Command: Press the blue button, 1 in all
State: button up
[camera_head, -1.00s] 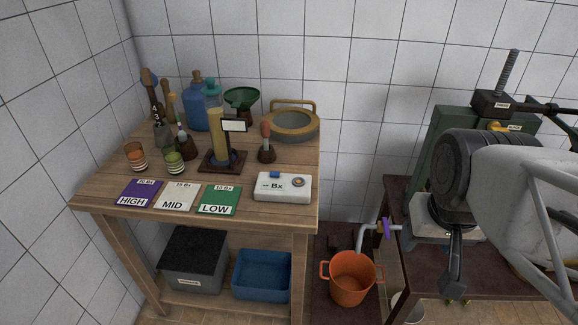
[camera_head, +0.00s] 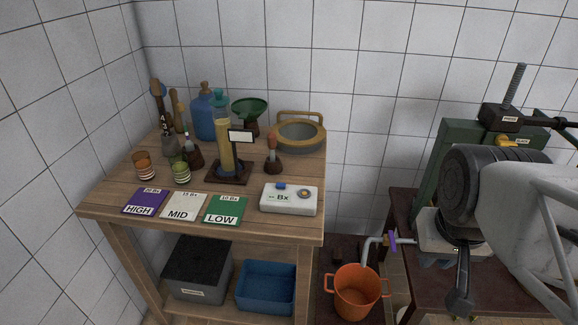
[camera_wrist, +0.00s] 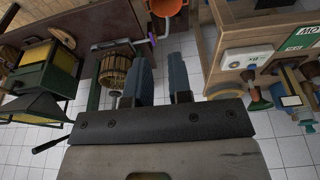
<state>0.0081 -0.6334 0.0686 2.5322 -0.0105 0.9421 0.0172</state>
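The white box also shows upside down at the right of the wrist view (camera_wrist: 247,57), where I cannot make out the button clearly. My gripper (camera_wrist: 161,75) shows two dark fingers with a gap between them and nothing held. It is well away from the box, over on the right side in the head view.
HIGH, MID and LOW cards (camera_head: 184,206) lie left of the box. A cylinder stand (camera_head: 226,145), a brown-based dropper (camera_head: 273,158) and a round sieve (camera_head: 299,135) stand behind it. An orange bucket (camera_head: 357,290) and green machine (camera_head: 440,150) are to the right.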

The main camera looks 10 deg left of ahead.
grip_shut()
dwell(1.3)
